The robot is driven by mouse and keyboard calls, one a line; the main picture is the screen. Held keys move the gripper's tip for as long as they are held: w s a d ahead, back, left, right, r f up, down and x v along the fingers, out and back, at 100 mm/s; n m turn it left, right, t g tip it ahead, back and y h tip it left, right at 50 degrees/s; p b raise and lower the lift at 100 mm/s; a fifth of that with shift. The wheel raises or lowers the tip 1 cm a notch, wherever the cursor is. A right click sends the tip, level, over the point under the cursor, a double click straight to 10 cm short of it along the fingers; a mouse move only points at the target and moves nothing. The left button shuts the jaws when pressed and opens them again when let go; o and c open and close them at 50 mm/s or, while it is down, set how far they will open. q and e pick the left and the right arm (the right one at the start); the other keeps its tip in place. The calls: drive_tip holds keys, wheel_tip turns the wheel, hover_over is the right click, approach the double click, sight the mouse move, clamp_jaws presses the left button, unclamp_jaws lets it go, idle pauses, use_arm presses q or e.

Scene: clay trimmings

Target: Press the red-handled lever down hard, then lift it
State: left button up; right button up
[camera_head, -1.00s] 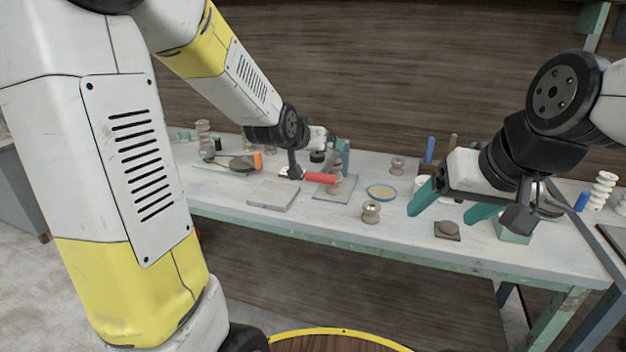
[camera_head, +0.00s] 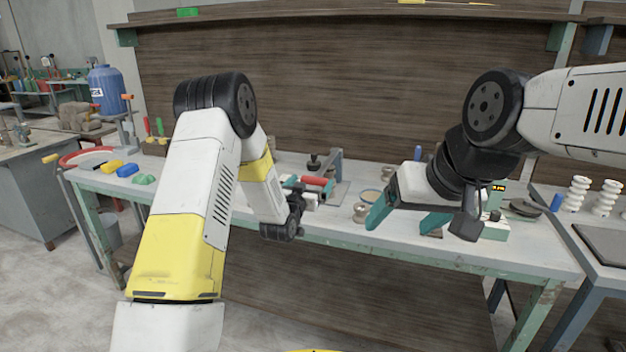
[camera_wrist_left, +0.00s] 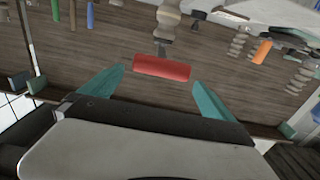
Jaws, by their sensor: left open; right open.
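The red handle (camera_head: 316,181) of the lever shows on the workbench, in front of a grey upright. In the left wrist view the red handle (camera_wrist_left: 161,67) lies crosswise between the two teal fingertips, with a gap at each end. My left gripper (camera_head: 309,188) is open at the handle, coming from the front; its fingers are mostly hidden in the head view. I cannot tell whether it touches the handle. My right gripper (camera_head: 399,224) is open and empty, above the bench front to the right of the lever.
The workbench (camera_head: 440,252) carries a shallow round dish (camera_head: 370,196) and a turned clay piece (camera_head: 360,212) right of the lever. White spools (camera_head: 577,194) stand at the right.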

sight(314, 178)
use_arm(q)
drive_tip(key=shift+x, duration=2.15)
